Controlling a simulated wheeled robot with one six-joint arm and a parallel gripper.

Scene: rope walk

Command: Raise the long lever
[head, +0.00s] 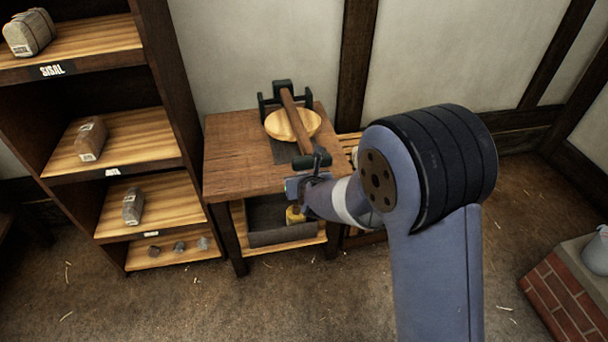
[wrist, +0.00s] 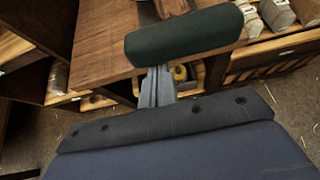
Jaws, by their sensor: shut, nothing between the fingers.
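The long lever (head: 294,119) is a brown wooden bar. It runs from a black bracket (head: 282,90) at the back of a wooden table forward over a pale round wooden disc (head: 300,124). Its near end carries a dark green crosswise grip (head: 311,160), which also shows large in the wrist view (wrist: 183,36). My gripper (head: 297,185) is at the table's front edge, just in front of and below the grip. In the wrist view my shut, empty fingers (wrist: 156,85) point at the grip's underside. The grip hides their tips, so I cannot tell whether they touch it.
The wooden table (head: 235,150) has a lower shelf with a dark tray (head: 280,225) and a yellow object (head: 295,215). A tall shelf unit (head: 185,110) with wrapped parcels stands on the left. A brick block (head: 570,295) is at the right. Floor between is open.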

